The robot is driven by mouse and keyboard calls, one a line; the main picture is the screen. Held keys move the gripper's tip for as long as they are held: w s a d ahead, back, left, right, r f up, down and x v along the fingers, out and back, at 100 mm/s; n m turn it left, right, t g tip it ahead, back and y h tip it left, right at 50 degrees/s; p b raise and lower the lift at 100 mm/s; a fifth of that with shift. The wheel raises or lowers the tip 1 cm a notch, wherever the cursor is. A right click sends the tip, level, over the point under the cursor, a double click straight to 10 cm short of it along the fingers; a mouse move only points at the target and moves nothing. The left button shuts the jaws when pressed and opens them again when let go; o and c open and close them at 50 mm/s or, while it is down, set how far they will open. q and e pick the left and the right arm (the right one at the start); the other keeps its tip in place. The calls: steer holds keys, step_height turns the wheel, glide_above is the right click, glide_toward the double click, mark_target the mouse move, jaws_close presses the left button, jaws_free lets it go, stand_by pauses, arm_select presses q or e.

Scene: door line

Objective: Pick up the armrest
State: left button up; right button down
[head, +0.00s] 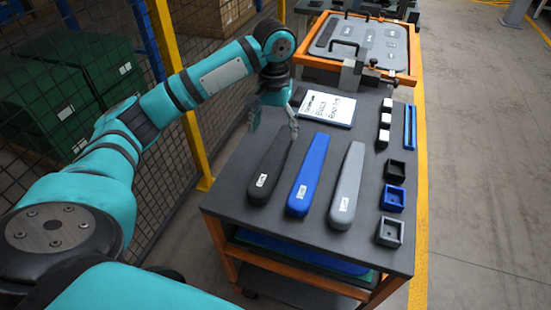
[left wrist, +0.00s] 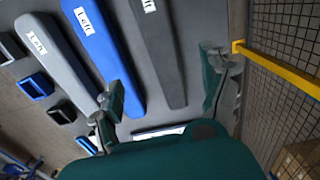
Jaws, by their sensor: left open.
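Three long armrests lie side by side on the dark table top: black (head: 270,172), blue (head: 309,172) and grey (head: 348,182). Each has a small white label at its near end. My left gripper (head: 273,119) is open and empty, above the far end of the black armrest. In the left wrist view the black armrest (left wrist: 162,55) runs between the open fingers of the left gripper (left wrist: 160,95), apart from both. The blue armrest (left wrist: 104,52) and grey armrest (left wrist: 58,55) lie left of it there. My right gripper is not in view.
Small black, blue and grey square trays (head: 392,199) line the right edge. Behind is an orange-framed panel (head: 362,45). A mesh fence with a yellow post (head: 184,95) stands left.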

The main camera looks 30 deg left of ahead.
mark_target(273, 156)
arm_select(q)
steer(key=f, duration=0.3)
steer(key=shift+s+f, duration=0.25)
steer(key=shift+f, duration=0.1)
steer(key=f, duration=0.1)
steer(key=f+p, duration=0.1)
steer(key=shift+w+f, duration=0.3)
steer(key=shift+f, duration=0.65)
steer(key=shift+a+f, duration=0.1)
steer(key=shift+f, duration=0.2)
steer(key=f, duration=0.1)
steer(key=f+p, duration=0.1)
steer(key=f, duration=0.1)
steer(key=shift+w+a+f, duration=0.1)
steer(key=shift+a+f, duration=0.1)
steer(key=shift+f, duration=0.45)
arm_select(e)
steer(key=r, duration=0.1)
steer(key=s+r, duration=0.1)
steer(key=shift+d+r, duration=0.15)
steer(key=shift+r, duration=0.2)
arm_select(q)
steer(key=shift+f+p, duration=0.3)
steer(key=shift+p, duration=0.4)
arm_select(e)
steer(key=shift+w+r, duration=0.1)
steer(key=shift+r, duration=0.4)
